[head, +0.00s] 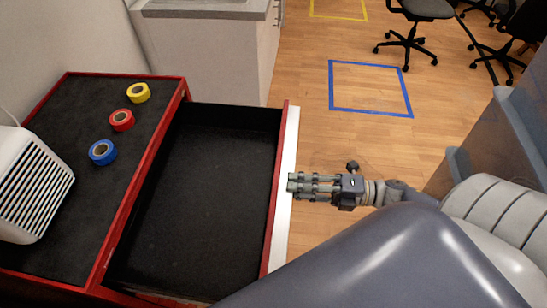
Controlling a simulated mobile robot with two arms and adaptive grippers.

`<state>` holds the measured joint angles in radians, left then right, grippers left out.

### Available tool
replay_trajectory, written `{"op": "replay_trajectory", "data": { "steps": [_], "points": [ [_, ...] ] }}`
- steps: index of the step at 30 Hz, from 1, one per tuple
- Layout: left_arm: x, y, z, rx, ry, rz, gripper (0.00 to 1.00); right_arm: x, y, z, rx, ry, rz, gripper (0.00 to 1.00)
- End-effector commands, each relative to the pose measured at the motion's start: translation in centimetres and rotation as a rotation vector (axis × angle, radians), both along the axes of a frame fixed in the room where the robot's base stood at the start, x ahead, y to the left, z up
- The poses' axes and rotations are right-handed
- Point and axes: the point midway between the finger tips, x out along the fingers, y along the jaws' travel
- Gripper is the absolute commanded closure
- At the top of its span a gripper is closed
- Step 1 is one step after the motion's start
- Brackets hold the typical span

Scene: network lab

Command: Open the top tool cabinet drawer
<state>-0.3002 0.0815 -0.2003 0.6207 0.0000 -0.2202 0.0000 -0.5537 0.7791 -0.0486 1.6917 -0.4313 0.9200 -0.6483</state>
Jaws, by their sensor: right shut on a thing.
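The red tool cabinet (128,205) stands at the left with a black mat on its top. Its top drawer (205,190) is pulled far out to the right and shows an empty black interior. The drawer front has a red edge and a long pale handle strip (290,140). My right gripper (292,187) is at the middle of this strip, its fingertips touching it and shut on it. The exact grip under the fingers is hidden. My left gripper is not in view.
Yellow (139,93), red (121,120) and blue (102,153) tape rolls and a white vented box (30,190) are on the cabinet top. A grey-topped counter (205,50) stands behind. Office chairs (412,30) are at back right. Wooden floor with a blue taped square (370,90) is clear.

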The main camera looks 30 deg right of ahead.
Motion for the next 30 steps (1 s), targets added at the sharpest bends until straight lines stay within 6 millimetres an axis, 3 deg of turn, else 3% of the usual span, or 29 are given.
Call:
{"op": "replay_trajectory", "data": {
  "steps": [6, 17, 18, 20, 30],
  "points": [
    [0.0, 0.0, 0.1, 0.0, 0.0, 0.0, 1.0, -1.2, -1.4, -0.7, -0.013, 0.012, -0.001, 1.0],
    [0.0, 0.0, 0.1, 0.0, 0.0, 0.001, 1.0, -1.4, -1.6, -0.8, -0.012, 0.014, -0.003, 1.0],
    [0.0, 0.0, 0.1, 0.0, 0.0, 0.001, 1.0, -1.4, -1.6, -0.9, -0.013, 0.014, -0.003, 0.78],
    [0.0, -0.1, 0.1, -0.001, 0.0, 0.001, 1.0, -1.4, -1.5, -0.8, -0.012, 0.015, -0.003, 0.65],
    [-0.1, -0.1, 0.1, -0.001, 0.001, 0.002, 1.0, -1.3, -1.6, -0.4, -0.006, 0.008, -0.002, 0.63]
  ]
}}
